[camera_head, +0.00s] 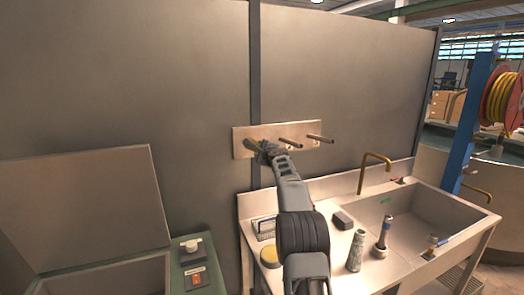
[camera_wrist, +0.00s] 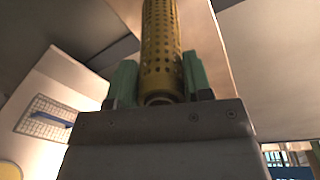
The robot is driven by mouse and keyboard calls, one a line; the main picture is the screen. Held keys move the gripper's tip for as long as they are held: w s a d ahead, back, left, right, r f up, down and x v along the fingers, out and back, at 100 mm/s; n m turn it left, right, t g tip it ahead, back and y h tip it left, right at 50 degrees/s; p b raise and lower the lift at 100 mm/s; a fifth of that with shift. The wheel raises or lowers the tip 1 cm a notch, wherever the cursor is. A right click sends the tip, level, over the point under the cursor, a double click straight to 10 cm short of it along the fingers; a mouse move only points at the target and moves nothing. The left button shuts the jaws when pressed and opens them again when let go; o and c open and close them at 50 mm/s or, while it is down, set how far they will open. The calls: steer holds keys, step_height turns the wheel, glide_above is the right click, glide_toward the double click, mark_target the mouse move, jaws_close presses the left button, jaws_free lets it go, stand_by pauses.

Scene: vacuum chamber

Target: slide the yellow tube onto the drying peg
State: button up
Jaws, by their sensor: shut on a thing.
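The yellow tube (camera_wrist: 162,45) is perforated and stands between the green fingers of my gripper (camera_wrist: 157,82) in the wrist view. My gripper is shut on it near its near end. In the head view the tube (camera_head: 250,144) shows as a small yellow piece in front of the left part of the wooden peg board (camera_head: 242,137), beside my gripper (camera_head: 262,151). Two dark pegs show to the right, a middle peg (camera_head: 290,143) and a right peg (camera_head: 320,138). Any peg behind the tube is hidden, and I cannot tell whether the tube is around one.
Below the board is a steel sink bench with a basin (camera_head: 405,222) and brass tap (camera_head: 377,158). An open-lidded box (camera_head: 95,205) is at left.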

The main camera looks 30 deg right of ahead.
steer(key=shift+w, duration=0.15)
steer(key=shift+w+p, duration=0.15)
steer(key=shift+p, duration=0.25)
steer(key=o, duration=1.2)
steer(key=shift+f, duration=0.1)
steer(key=shift+s+b, duration=0.35)
steer(key=shift+b, duration=0.2)
steer(key=s+b, duration=0.2)
steer(key=s, duration=0.2)
steer(key=s+a+r+b, duration=0.1)
steer(key=s+b, duration=0.2)
steer(key=s, duration=0.1)
steer(key=s+b, duration=0.2)
steer(key=s, duration=0.3)
steer(key=shift+a+r+b, duration=0.35)
steer(key=shift+w, duration=0.1)
